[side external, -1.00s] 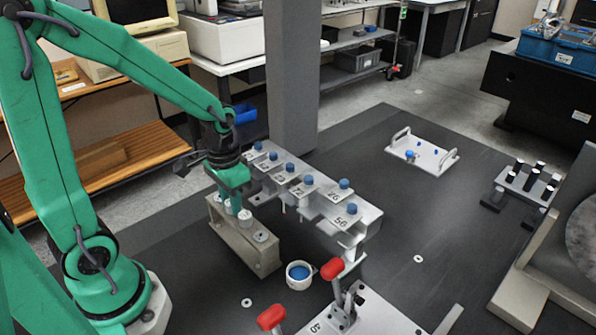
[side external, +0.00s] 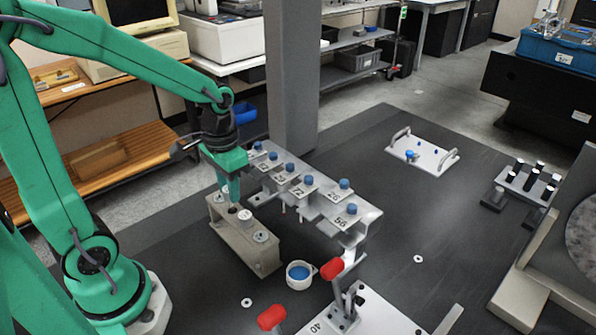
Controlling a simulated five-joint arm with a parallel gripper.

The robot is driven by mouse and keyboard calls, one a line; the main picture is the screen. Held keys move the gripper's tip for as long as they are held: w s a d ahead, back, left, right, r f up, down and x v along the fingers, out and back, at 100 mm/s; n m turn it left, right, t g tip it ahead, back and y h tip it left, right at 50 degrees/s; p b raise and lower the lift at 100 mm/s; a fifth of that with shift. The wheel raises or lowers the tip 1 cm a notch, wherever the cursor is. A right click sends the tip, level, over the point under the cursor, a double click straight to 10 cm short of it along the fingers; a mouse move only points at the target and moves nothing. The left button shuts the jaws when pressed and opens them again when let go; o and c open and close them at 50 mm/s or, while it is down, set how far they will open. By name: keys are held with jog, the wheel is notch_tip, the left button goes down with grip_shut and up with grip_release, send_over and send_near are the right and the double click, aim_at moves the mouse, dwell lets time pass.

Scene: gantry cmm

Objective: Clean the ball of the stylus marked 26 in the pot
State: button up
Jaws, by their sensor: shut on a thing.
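The rack (side external: 372,213) holds a row of blue-capped styli. The stylus marked 26 (side external: 344,184) sits in its slot near the rack's right end, beside the one marked 56. Its ball is hidden under the rack. The pot (side external: 290,277), a small white cup with blue inside, stands on the table in front of the rack. My gripper (side external: 234,190) points down just above the beige block (side external: 253,250), left of the rack and apart from the pot. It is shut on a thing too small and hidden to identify.
The beige block has a dark hole and pale round pieces on top. A grey column (side external: 291,90) rises behind the rack.

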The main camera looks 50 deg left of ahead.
jog(key=shift+r, duration=1.35)
jog(key=shift+r, duration=0.1)
jog(key=shift+r, duration=0.5)
jog(key=r, duration=0.4)
jog(key=shift+w+d, duration=0.15)
jog(key=shift+d, duration=0.15)
jog(key=w+d, duration=0.3)
jog(key=d, duration=1.5)
notch_tip(320, 180, down, 8)
jog(key=shift+s+f, duration=0.15)
jog(key=shift+f, duration=0.3)
